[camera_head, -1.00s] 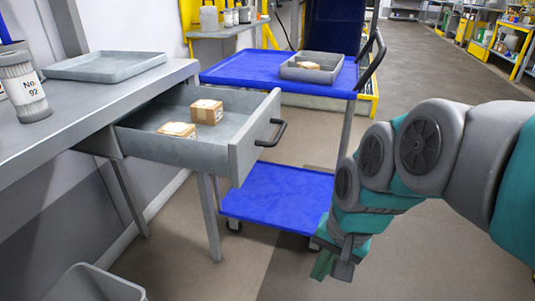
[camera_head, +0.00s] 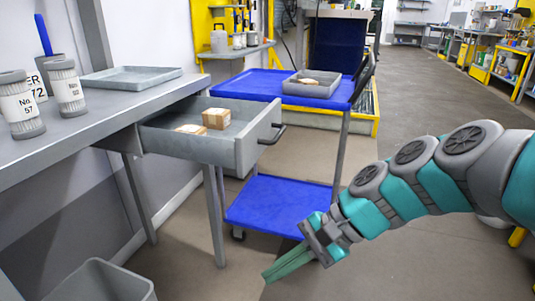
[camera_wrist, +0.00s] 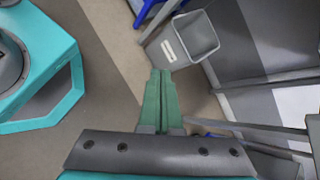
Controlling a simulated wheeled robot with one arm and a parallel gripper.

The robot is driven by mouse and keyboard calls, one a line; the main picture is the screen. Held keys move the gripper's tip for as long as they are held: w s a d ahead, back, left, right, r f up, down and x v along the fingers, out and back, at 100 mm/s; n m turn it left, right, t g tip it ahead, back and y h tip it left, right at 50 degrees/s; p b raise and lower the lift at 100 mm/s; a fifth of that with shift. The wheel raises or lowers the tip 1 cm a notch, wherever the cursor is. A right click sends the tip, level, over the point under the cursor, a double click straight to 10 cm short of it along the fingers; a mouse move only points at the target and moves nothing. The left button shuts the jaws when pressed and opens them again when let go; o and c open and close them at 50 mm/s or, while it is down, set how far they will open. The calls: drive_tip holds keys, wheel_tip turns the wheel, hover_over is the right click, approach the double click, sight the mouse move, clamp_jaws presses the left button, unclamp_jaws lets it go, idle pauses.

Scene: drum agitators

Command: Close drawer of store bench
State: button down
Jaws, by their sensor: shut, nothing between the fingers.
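The grey drawer (camera_head: 205,150) of the store bench (camera_head: 75,140) stands pulled out to the right, with a dark bar handle (camera_head: 273,134) on its front. Two small cardboard boxes lie inside, one at the back (camera_head: 216,118) and one nearer (camera_head: 191,129). My gripper (camera_head: 268,277) is below and in front of the drawer, apart from it and from the handle. Its green fingers are together and empty, and they also show in the wrist view (camera_wrist: 160,88). The drawer's handle does not show clearly in the wrist view.
A blue trolley (camera_head: 245,84) with a grey tray (camera_head: 312,90) on top stands just behind the drawer. A grey bin (camera_head: 98,282) is on the floor at the lower left, also in the wrist view (camera_wrist: 183,40). Labelled canisters (camera_head: 20,105) stand on the bench.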

drive_tip(key=w+d+r+m+t+y, duration=0.2)
drive_tip(key=w+r+m+y, duration=0.25)
drive_tip(key=w+r, duration=0.2)
drive_tip(key=m+t+y, duration=0.3)
drive_tip(key=m+t, duration=0.2)
drive_tip(key=m, duration=0.3)
approach(254, 144)
drive_tip(key=b+x, duration=0.1)
drive_tip(key=x, duration=0.6)
drive_tip(key=shift+s, duration=0.1)
